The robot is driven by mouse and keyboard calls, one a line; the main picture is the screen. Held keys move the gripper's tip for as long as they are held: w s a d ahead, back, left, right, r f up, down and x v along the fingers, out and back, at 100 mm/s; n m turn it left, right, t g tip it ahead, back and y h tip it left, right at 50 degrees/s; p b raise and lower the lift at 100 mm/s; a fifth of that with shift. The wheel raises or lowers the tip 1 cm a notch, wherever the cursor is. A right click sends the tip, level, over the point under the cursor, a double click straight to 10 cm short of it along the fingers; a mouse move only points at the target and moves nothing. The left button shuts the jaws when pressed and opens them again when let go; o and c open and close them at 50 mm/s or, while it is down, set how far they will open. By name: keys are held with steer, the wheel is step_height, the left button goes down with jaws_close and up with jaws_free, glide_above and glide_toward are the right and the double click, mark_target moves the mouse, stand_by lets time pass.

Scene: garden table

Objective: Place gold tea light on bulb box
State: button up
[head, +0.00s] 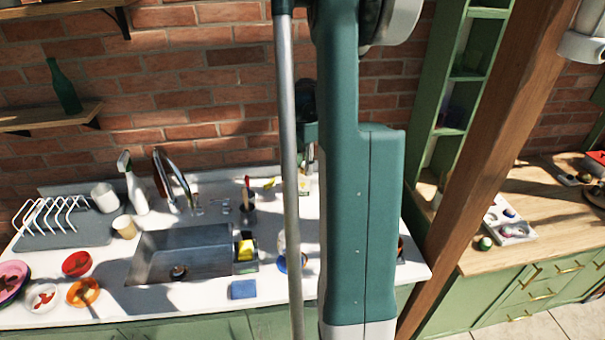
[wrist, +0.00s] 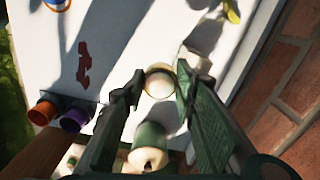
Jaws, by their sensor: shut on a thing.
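The gold tea light (wrist: 159,84), a small round cup with a pale top and a gold rim, sits between my fingertips in the wrist view. My gripper (wrist: 160,79) is shut on it, above the white counter. A pale box-like thing (wrist: 196,58) stands just beyond the right finger, partly hidden by it. It may be the bulb box, but its print cannot be read. In the head view my arm covers most of this area, and the tea light cannot be made out there.
A green candle-like cylinder (wrist: 149,150) stands close below the fingers in the wrist view. Orange (wrist: 42,112) and purple (wrist: 75,119) cups lie at left, near a dark red object (wrist: 84,64). The brick wall (wrist: 285,100) is close at right. A sink (head: 180,250) lies left of my arm.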

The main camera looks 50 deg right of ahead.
steer(key=w+d+r, duration=0.3)
steer(key=w+d, duration=0.2)
steer(key=shift+w+r+p, duration=0.15)
steer(key=shift+p, duration=0.3)
glide_toward(302, 183)
steer(key=shift+w+d, duration=0.45)
steer(key=shift+d, duration=0.2)
steer(key=shift+w+d, duration=0.4)
steer(key=shift+d, duration=0.2)
steer(key=shift+f, duration=2)
steer(key=shift+f, duration=0.2)
steer(key=o, duration=0.9)
